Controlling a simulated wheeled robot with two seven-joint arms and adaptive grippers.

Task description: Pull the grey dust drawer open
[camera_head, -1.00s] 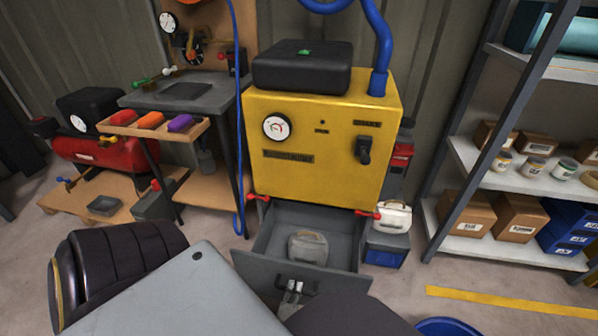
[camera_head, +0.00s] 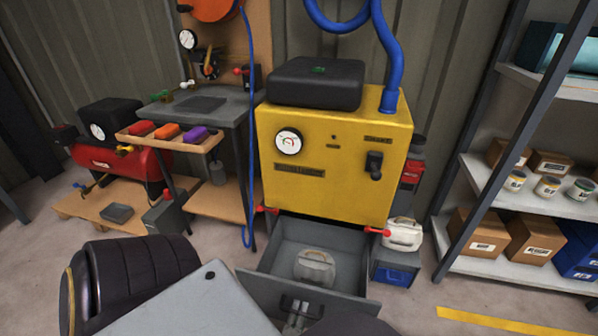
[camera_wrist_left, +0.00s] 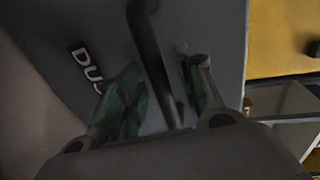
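The grey dust drawer (camera_head: 262,288) stands well out from under the yellow machine (camera_head: 340,150) in the head view. Its dark bar handle is on the front panel. A pale grey rounded object (camera_head: 314,267) sits inside the drawer. My left gripper (camera_head: 297,315) is at the handle, partly hidden by my arm. In the left wrist view the handle (camera_wrist_left: 152,60) runs between the two green-padded fingers of my left gripper (camera_wrist_left: 158,85), which are drawn in around it. Letters "DUS" show on the drawer front beside them. My right gripper is not in view.
Red-knobbed pins (camera_head: 378,231) flank the drawer opening. A white container on a blue-and-grey box (camera_head: 395,270) stands just right of the drawer. A workbench (camera_head: 205,110) and red compressor (camera_head: 110,165) are left; a shelf rack (camera_head: 510,205) is right. Floor shows between drawer and rack.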

